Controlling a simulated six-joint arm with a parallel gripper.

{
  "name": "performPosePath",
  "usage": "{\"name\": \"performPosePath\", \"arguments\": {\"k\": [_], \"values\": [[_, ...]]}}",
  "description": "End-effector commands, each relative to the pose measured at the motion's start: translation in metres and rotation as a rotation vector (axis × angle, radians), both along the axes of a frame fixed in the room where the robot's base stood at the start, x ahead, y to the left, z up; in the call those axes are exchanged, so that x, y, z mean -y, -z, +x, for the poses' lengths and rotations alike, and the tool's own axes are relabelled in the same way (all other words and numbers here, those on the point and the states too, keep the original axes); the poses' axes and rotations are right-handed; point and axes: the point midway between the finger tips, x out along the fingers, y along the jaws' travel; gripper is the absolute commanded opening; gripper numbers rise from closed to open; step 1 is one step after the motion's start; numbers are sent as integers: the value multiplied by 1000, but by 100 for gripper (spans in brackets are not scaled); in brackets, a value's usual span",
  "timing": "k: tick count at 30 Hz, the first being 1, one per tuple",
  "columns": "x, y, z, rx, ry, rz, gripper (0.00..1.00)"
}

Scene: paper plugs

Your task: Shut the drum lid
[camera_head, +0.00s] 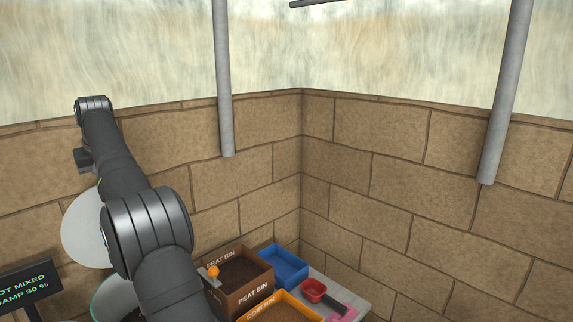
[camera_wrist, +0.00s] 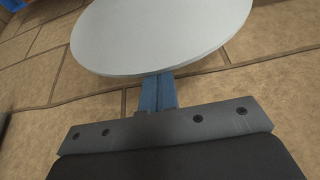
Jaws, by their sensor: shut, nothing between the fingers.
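The drum lid (camera_head: 82,232) is a pale grey disc, raised and steeply tilted at the left of the head view, partly hidden behind my arm. Below it, a rim of the drum (camera_head: 108,296) shows beside my arm; most of the drum is hidden. In the wrist view the lid (camera_wrist: 160,35) fills the upper middle. My gripper (camera_wrist: 158,92) is shut and empty, its blue fingers pointing at the lid's near edge. The fingertips meet or pass behind that edge; I cannot tell if they touch. In the head view the fingers are not clearly visible.
A brown peat bin (camera_head: 245,297), an orange-rimmed coir bin (camera_head: 286,297), a blue tray (camera_head: 284,264) and a red cup (camera_head: 313,290) stand on a table (camera_head: 352,294) right of my arm. A dark screen (camera_head: 28,287) is at lower left. Block walls (camera_head: 400,200) rise behind.

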Motion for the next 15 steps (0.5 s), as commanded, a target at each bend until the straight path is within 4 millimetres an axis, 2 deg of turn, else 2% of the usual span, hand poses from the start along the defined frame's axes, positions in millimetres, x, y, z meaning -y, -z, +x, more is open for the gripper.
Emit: {"name": "performPosePath", "arguments": {"k": [9,15], "values": [[1,0,-1,0,0,0,0],[12,0,-12,1,0,1,0]]}}
